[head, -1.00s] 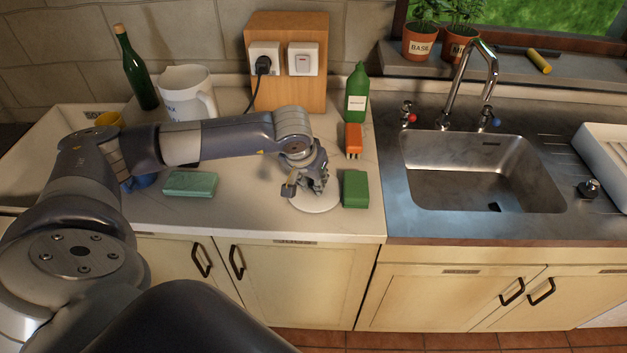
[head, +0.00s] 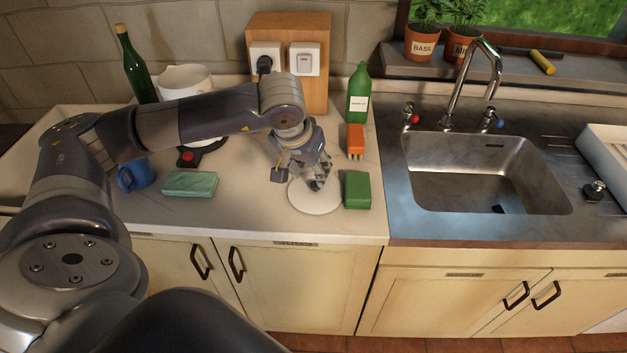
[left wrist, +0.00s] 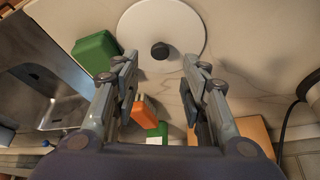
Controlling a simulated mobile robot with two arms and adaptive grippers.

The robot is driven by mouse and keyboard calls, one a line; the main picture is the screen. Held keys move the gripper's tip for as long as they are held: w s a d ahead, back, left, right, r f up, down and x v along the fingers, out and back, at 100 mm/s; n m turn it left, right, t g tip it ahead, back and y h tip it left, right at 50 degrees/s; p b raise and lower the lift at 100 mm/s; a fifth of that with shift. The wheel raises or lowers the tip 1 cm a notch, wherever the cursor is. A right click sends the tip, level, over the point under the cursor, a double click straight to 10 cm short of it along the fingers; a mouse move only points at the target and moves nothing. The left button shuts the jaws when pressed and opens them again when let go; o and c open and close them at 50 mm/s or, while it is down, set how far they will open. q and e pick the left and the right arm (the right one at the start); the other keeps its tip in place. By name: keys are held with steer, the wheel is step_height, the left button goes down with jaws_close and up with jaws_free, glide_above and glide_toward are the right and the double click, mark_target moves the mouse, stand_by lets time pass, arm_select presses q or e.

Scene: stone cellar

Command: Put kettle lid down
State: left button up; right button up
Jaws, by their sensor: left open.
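The kettle lid (head: 315,197) is a flat white disc lying on the pale countertop, left of the green block. The white kettle (head: 185,80) stands at the back left, partly hidden by my left arm. My right gripper is not in view.
A green block (head: 356,190), an orange brush (head: 355,141) and a green bottle (head: 357,95) stand right of the lid. A teal sponge (head: 190,185) and a blue mug (head: 136,175) lie left. The sink (head: 480,172) is at right. A wooden socket box (head: 316,88) stands behind.

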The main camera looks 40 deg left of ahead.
arm_select(q)
steer(key=v, duration=0.5)
steer(key=shift+b, duration=0.3)
